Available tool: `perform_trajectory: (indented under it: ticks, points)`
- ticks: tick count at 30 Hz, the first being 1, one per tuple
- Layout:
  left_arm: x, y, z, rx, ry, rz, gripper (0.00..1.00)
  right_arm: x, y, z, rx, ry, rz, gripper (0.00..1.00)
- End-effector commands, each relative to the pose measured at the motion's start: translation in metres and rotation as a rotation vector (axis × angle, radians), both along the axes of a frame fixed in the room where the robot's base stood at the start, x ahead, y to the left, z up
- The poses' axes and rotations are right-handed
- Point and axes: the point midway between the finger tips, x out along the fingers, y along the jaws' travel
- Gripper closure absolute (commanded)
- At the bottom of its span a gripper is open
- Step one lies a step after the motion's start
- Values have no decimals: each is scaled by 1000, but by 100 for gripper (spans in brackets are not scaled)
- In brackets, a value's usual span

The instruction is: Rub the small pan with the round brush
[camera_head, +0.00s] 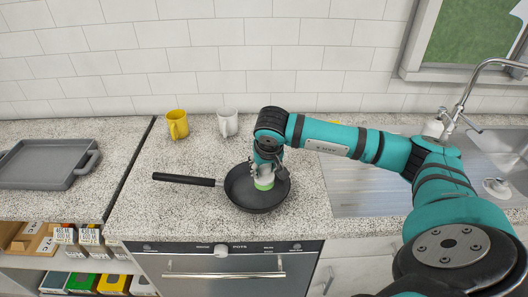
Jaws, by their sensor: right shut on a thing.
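The small pan (244,194) is dark and sits on the speckled counter, with its black handle (184,179) pointing left. My right gripper (266,172) is over the right half of the pan, pointing down. It is shut on the round brush (264,184), which shows as a pale and green piece under the fingers, inside the pan. Whether the brush touches the pan floor is hard to tell. My left gripper is not in view.
A yellow mug (178,125) and a white mug (227,122) stand behind the pan near the tiled wall. A grey tray (45,165) lies on the left counter. A sink with a faucet (466,97) is at the right. Counter left of the pan is clear.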

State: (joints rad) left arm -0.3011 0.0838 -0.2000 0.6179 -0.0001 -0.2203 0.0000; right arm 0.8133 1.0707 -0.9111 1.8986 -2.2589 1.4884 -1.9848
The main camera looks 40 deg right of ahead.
Motion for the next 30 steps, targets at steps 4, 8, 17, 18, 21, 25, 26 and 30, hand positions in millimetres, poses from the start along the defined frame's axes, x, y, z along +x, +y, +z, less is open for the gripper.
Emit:
perform_trajectory:
  ticks: [4,8,17,18,21,25,26,30]
  points:
    - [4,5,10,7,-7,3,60,0,-3,17,1,-2,-6,92]
    - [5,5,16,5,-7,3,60,-1,-5,29,0,-2,-10,92]
    - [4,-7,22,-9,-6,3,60,-2,-8,41,0,0,-17,92]
    - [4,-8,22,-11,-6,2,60,-2,-8,41,0,0,-17,92]
    - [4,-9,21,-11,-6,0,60,-2,-7,41,0,0,-17,92]
    - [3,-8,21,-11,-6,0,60,-2,-7,40,0,-1,-17,92]
    - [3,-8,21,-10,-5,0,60,-2,-7,40,0,-1,-17,92]
    - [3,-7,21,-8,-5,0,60,-2,-7,40,0,-1,-17,92]
